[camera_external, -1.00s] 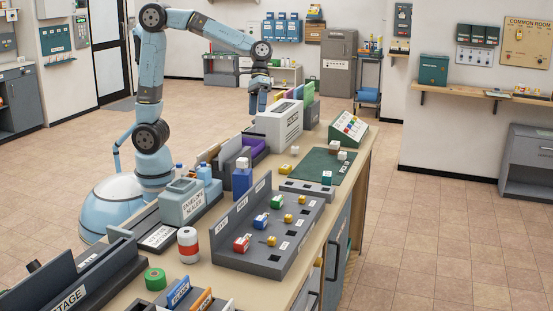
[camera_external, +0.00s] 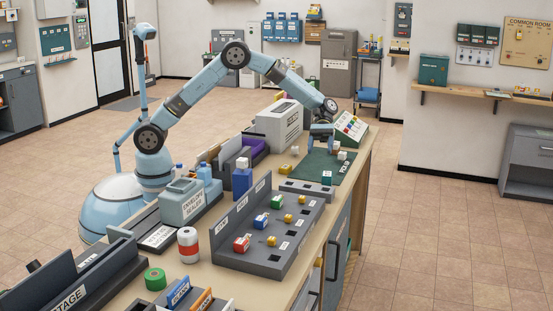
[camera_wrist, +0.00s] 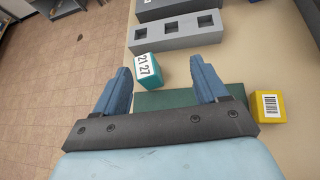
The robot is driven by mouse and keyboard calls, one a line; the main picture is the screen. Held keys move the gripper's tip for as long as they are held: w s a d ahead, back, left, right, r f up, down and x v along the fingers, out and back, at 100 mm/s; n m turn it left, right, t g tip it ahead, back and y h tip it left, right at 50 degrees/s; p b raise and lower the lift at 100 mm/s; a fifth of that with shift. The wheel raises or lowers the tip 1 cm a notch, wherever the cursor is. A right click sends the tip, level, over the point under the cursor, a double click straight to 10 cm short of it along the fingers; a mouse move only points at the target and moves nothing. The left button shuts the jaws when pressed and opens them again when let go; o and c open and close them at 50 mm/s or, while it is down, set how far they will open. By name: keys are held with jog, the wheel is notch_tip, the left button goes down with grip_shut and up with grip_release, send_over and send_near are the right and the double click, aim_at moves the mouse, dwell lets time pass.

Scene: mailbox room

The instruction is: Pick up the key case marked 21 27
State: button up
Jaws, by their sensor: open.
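The key case marked 21 27 (camera_wrist: 148,68) is a small teal box with a white label on it. In the wrist view it lies just beyond my fingertips, between them and nearer the left one. In the external view a teal case (camera_external: 326,177) stands at the front corner of the green mat (camera_external: 317,168). My gripper (camera_wrist: 160,80) is open, with two blue fingers and nothing between them. It also shows in the external view (camera_external: 320,140), above the back part of the mat.
A grey block with square slots (camera_wrist: 175,36) lies beyond the case. A yellow case with a barcode (camera_wrist: 268,106) is right of my gripper. A white box (camera_external: 279,126) and a sloped green stand (camera_external: 348,128) are near the mat.

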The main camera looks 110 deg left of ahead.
jog(key=a+f, duration=0.1)
jog(key=f, duration=0.1)
jog(key=w+a+f+n+h, duration=0.1)
jog(key=w+a+f+n+t, duration=0.1)
jog(key=f, duration=0.1)
jog(key=shift+w+a+f, duration=0.25)
jog(key=shift+a+f, duration=0.05)
jog(key=shift+a, duration=0.05)
jog(key=shift+f+h, duration=0.15)
jog(key=shift+h, duration=0.15)
send_near(327, 183)
jog(key=x, duration=0.2)
jog(key=f+x, duration=0.1)
jog(key=x, duration=0.1)
jog(key=shift+s, duration=0.25)
jog(key=shift+x, duration=2.55)
jog(key=shift+w+r, duration=0.15)
jog(key=shift+w, duration=0.05)
jog(key=c, duration=1.1)
